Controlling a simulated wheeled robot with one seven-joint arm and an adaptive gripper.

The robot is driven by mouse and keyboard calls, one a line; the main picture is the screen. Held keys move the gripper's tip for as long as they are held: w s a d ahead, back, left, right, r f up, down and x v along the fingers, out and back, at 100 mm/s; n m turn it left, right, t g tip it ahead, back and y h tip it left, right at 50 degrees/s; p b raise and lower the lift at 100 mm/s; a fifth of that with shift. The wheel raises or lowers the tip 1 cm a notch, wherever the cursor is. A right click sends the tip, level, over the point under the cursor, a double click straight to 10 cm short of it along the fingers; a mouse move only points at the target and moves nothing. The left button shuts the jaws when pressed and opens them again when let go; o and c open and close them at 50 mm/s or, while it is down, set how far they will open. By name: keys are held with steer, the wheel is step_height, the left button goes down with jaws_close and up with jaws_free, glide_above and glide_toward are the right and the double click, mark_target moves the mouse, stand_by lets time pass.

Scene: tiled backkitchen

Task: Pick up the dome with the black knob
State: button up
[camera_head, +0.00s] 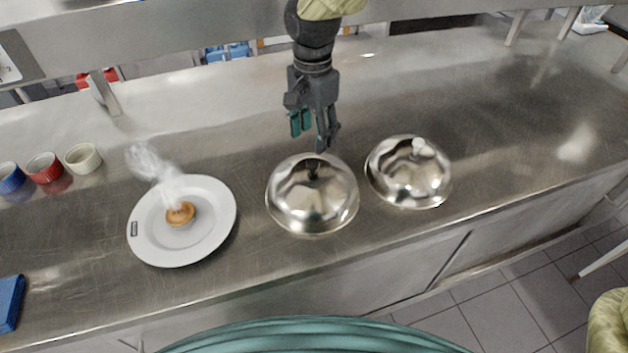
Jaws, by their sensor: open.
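Two shiny metal domes stand side by side on the steel counter. The dome with the black knob (311,200) is the left one, near the middle of the view. The dome with the white knob (409,176) is just to its right, with a narrow gap between them. My gripper (313,137) hangs above and slightly behind the black-knobbed dome, with its fingers pointing down. It is open and empty, with its fingertips close to the black knob. Whether they touch the knob is hard to tell from this angle.
A white plate (211,234) with a small steaming pastry (180,213) lies left of the domes. Blue, red and cream ramekins (83,158) stand at the far left, above a blue cloth (9,302). The steel counter (500,130) is clear to the right.

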mark_target(313, 162)
steer(key=shift+a+f+p, duration=0.15)
steer(key=shift+f+p, duration=0.4)
steer(key=shift+f, duration=2.05)
steer(key=shift+w+f+p, duration=0.2)
steer(key=shift+f+p, duration=0.2)
steer(key=shift+f, duration=0.25)
steer(key=shift+w+f+p, duration=0.15)
steer(key=shift+f+p, duration=0.2)
steer(key=shift+f, duration=1.55)
steer(key=shift+c, duration=0.3)
jaws_close()
